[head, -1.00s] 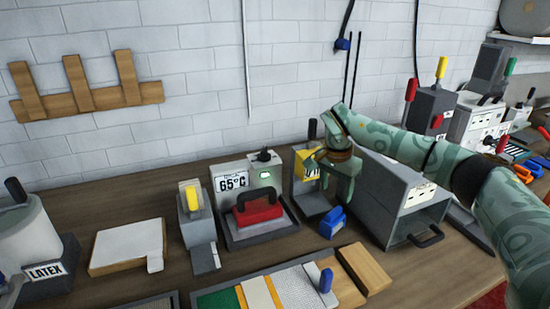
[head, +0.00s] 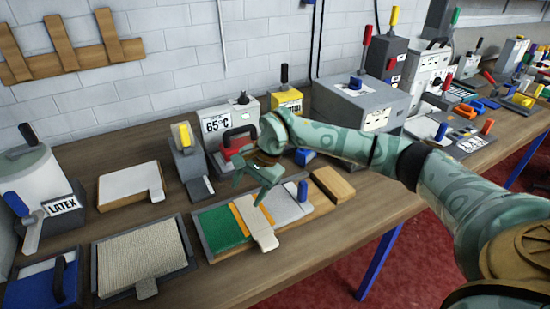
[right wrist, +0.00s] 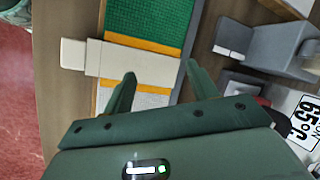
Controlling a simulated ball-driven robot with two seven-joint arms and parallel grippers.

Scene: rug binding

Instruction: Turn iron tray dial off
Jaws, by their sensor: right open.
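The iron tray's control box (head: 230,116) stands by the back wall, labelled 65°C, with a small dark dial (head: 242,98) on top. The dial's exact setting is too small to read. The red iron (head: 236,143) with its dark handle sits in front of the box, partly hidden by my right arm. My right gripper (head: 252,188) is open and empty, in front of the iron and above the board with green and white pieces. In the right wrist view, my fingers (right wrist: 160,74) are apart over that board, and the 65°C label (right wrist: 305,125) shows at the right edge.
A grey clamp (head: 188,160) with a yellow top stands left of the iron. The banded board (head: 222,222) lies in front, beside a wooden block (head: 332,184). A grey oven box (head: 360,105) stands to the right. A latex pot (head: 38,180) is at far left.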

